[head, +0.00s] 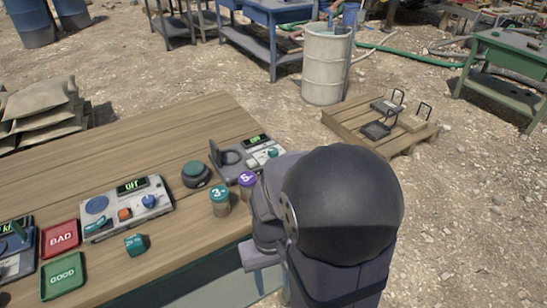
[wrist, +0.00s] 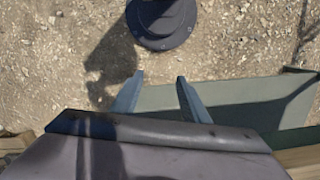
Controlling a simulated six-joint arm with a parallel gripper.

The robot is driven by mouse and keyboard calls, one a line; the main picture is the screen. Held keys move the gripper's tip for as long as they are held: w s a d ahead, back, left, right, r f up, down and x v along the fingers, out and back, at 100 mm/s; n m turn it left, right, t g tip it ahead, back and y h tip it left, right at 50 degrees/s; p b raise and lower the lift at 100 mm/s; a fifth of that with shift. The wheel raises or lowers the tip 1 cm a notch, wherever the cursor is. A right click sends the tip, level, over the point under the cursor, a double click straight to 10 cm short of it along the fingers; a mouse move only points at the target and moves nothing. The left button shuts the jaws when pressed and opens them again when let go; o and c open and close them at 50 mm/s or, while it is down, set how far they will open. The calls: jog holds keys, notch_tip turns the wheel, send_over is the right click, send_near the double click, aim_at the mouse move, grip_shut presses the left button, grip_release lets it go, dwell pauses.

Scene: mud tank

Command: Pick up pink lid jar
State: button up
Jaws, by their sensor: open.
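Two small jars stand upright near the wooden table's right edge in the head view. One has a purple lid (head: 247,179) marked 5, and the other has a teal lid (head: 219,193) marked 3. I see no clearly pink lid; my arm hides part of the table's right end. My gripper (wrist: 157,88) is open and empty in the wrist view, with its two blue-grey fingers apart over gravel. No jar shows in the wrist view. In the head view my arm is right of the jars, and its fingers cannot be made out.
On the wooden table (head: 120,130) are a grey meter box (head: 128,209), a teal-topped round knob (head: 196,173), a device with a dark ring (head: 230,157), a teal cube (head: 135,244), a red BAD tray (head: 60,256) and a green GOOD tray (head: 79,286). The table's back left is clear.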

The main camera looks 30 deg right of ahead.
jog(key=w+d+r+m+t+p, duration=0.1)
jog(key=w+d+r+p, duration=0.2)
jog(key=r+p, duration=0.5)
jog(key=w+d+r+m+p, duration=0.1)
jog(key=w+d+r+p, duration=0.15)
jog(key=r+p, duration=0.5)
jog(key=shift+w+d+r+t+h, duration=0.1)
jog(key=shift+w+d+t+h, duration=0.25)
jog(key=shift+w+d+t, duration=1.25)
jog(key=shift+w+d+r+h, duration=0.1)
jog(key=shift+w+d+h, duration=0.35)
jog(key=shift+w, duration=2.5)
jog(key=shift+w+d+r+t+h, duration=0.15)
jog(key=shift+w+d+t, duration=0.9)
jog(key=shift+w, duration=1.2)
jog(key=shift+d+f+g, duration=0.2)
jog(key=shift+g, duration=0.05)
jog(key=shift+f, duration=0.25)
jog(key=shift+x, duration=2.55)
jog(key=shift+w+r, duration=0.1)
jog(key=shift+c, duration=0.4)
